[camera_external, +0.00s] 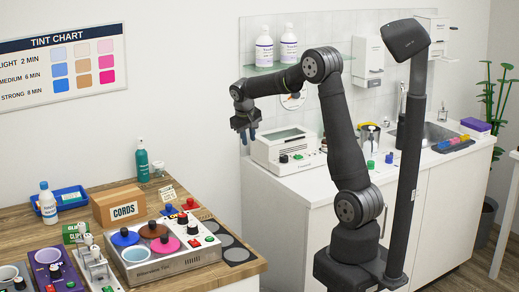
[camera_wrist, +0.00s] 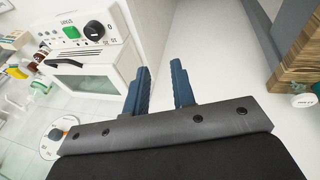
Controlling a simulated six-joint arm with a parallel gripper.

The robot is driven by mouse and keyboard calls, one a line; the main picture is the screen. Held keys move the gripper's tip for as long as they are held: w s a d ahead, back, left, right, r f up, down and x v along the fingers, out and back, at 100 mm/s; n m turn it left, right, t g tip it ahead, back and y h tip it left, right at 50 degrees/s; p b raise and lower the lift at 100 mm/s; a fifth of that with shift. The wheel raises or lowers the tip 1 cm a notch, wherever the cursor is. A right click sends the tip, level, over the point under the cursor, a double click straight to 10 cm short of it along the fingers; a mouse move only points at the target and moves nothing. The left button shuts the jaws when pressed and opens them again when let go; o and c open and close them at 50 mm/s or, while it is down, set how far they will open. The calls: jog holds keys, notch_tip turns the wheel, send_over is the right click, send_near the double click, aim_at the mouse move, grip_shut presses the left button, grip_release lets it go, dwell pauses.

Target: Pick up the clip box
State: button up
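A small green box with pale lettering (camera_external: 77,232), seemingly the clip box, is on the wooden table at the left in the external view. It stands behind the white control devices and left of the cardboard box, and its lower part is partly hidden. I do not see it in the wrist view. My gripper (camera_external: 246,132) is high above the gap between the table and the white counter, far to the right of the green box. In the wrist view its two blue fingers (camera_wrist: 161,78) are apart with nothing between them.
The cardboard CORDS box (camera_external: 119,207) stands right of the green box. A blue tray (camera_external: 71,195) with a bottle is behind it. A device with coloured discs (camera_external: 180,262) fills the table front. A white sterilizer-like machine (camera_external: 280,148) is on the counter (camera_external: 300,188).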

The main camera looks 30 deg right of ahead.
jog(key=o, duration=1)
jog(key=shift+o, duration=0.2)
jog(key=w+a+n+y, duration=0.25)
jog(key=a+n, duration=0.35)
jog(key=a, duration=2.3)
jog(key=s+a+r+n+y, duration=0.1)
jog(key=s+a+n+y, duration=0.15)
jog(key=a, duration=0.75)
jog(key=s+a+r+n+y, duration=0.15)
jog(key=s+a, duration=0.25)
jog(key=a, duration=0.6)
jog(key=n+g, duration=0.2)
jog(key=n, duration=0.2)
send_near(76, 233)
jog(key=w+d+r, duration=0.2)
jog(key=d+r, duration=0.4)
jog(key=d, duration=0.1)
jog(key=shift+y, duration=0.25)
jog(key=x, duration=1.1)
jog(key=shift+s+a+f, duration=0.15)
jog(key=shift+x, duration=2.9)
